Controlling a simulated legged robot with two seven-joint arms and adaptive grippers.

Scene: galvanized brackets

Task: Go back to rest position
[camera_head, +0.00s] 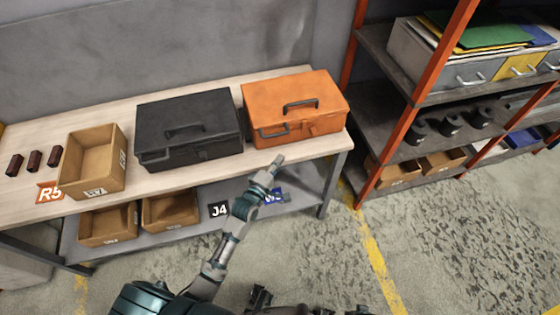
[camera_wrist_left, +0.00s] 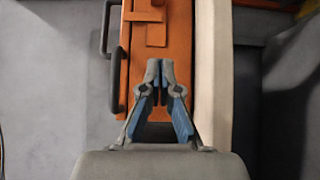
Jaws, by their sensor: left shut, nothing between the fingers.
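My left gripper (camera_head: 275,163) is in front of the workbench's front edge, just below the orange toolbox (camera_head: 295,95) in the head view. In the left wrist view my left gripper (camera_wrist_left: 160,65) is shut with its fingertips together and nothing between them. The orange toolbox (camera_wrist_left: 163,40) lies beyond the fingertips there, with its dark handle to the left. I cannot tell whether the fingertips touch it. My right gripper is not recognisable in either view.
The workbench (camera_head: 60,130) also carries a closed black toolbox (camera_head: 188,128), an open empty box (camera_head: 95,160) and several small dark red blocks (camera_head: 34,160). Boxes (camera_head: 170,208) sit on its lower shelf. An orange-framed rack (camera_head: 415,105) stands right. Floor (camera_head: 460,240) at lower right is clear.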

